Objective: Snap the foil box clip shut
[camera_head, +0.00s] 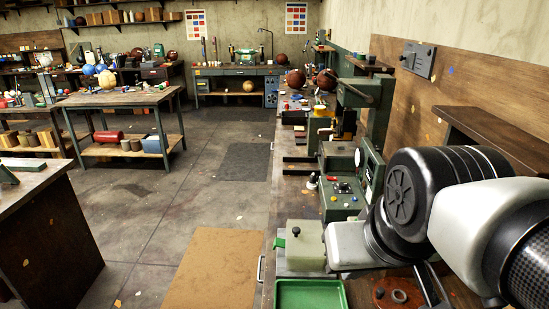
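A pale grey-green box (304,246) with a dark knob on its lid stands on the near end of the right-hand bench. A small bright green tab (280,242) sticks out at its left edge. This may be the foil box and its clip, but I cannot be sure, nor tell whether the tab is open or shut. My arm comes in from the right and bends down close to the box's right side. My gripper cannot be made out; my own arm links hide that area.
A green tray (309,294) lies in front of the box. A green machine with a control panel (342,196) stands behind it. A brown disc with a ring (399,296) is at lower right. The floor (190,200) to the left is mostly clear, with a brown mat (213,270).

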